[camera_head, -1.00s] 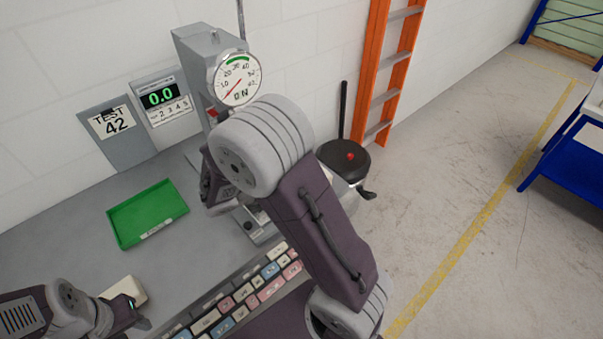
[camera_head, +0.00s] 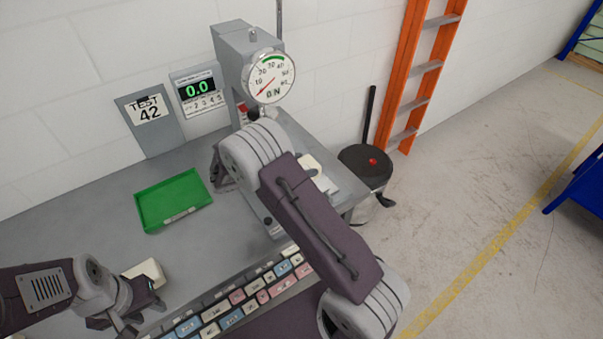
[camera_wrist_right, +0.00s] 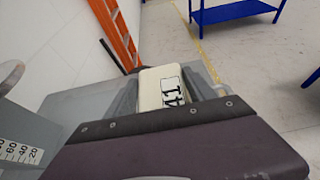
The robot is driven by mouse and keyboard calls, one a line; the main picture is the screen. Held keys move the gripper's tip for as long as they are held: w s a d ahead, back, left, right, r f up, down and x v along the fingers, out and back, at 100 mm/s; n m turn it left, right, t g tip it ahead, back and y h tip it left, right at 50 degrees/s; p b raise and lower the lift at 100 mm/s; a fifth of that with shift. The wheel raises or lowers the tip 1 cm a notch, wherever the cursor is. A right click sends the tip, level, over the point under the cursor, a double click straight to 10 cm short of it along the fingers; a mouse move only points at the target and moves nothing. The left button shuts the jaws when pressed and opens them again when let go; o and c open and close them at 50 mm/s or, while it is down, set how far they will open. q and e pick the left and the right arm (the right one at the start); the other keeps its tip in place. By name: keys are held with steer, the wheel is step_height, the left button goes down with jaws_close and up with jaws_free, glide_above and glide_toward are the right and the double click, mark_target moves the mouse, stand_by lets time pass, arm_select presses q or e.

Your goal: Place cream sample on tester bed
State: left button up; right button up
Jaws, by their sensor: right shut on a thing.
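A cream sample (camera_wrist_right: 160,88) with a white label, partly readable as "41", sits between the grey fingers of my right gripper (camera_wrist_right: 163,92) in the right wrist view. That gripper is shut on it. In the head view my right wrist hides most of the gripper; a cream patch (camera_head: 308,166) shows just right of it. The force tester (camera_head: 232,60) with its round dial (camera_head: 269,77) stands behind my right wrist, which covers most of the tester bed. My left gripper (camera_head: 118,318) is at the lower left, beside another cream block (camera_head: 146,271); its finger opening is unclear.
A green tray (camera_head: 173,200) lies on the grey bench (camera_head: 75,218), with bare bench around it. A display (camera_head: 198,90) reads 0.0. A row of labelled keys (camera_head: 235,308) runs along the front. A black-lidded bin (camera_head: 365,163) and orange ladder (camera_head: 425,70) stand to the right.

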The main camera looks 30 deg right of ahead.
steer(key=shift+f, duration=0.4)
step_height(320, 180, down, 3)
steer(key=shift+d+r+p, duration=0.1)
steer(key=shift+p, duration=0.2)
steer(key=shift+f, duration=0.25)
steer(key=shift+f, duration=0.2)
steer(key=o, duration=1.3)
steer(key=shift+r, duration=0.1)
